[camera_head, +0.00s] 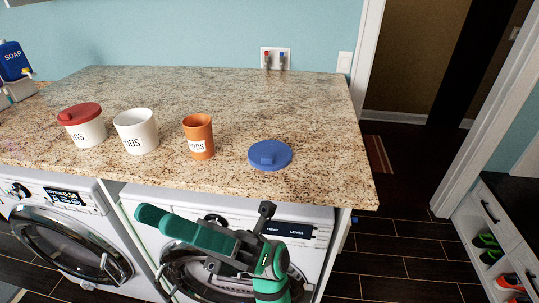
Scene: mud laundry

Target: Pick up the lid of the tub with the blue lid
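The round blue lid (270,155) lies flat on the granite counter, near its front edge, with its raised grip upward. It sits to the right of an orange tub (199,138), apart from it. A white open tub (136,134) with partly readable lettering stands further left, without a lid. My gripper (153,217) is below and in front of the counter edge, before the washing machines. Its teal fingers point left, away from the blue lid, and nothing shows between them. The fingers overlap in this view, so their opening is unclear.
A white tub with a red lid (82,126) stands at the left of the counter (320,120). A blue soap bottle (13,62) is at the far left. Two front-loading machines (75,235) fill the space below. The counter is clear behind and right of the blue lid.

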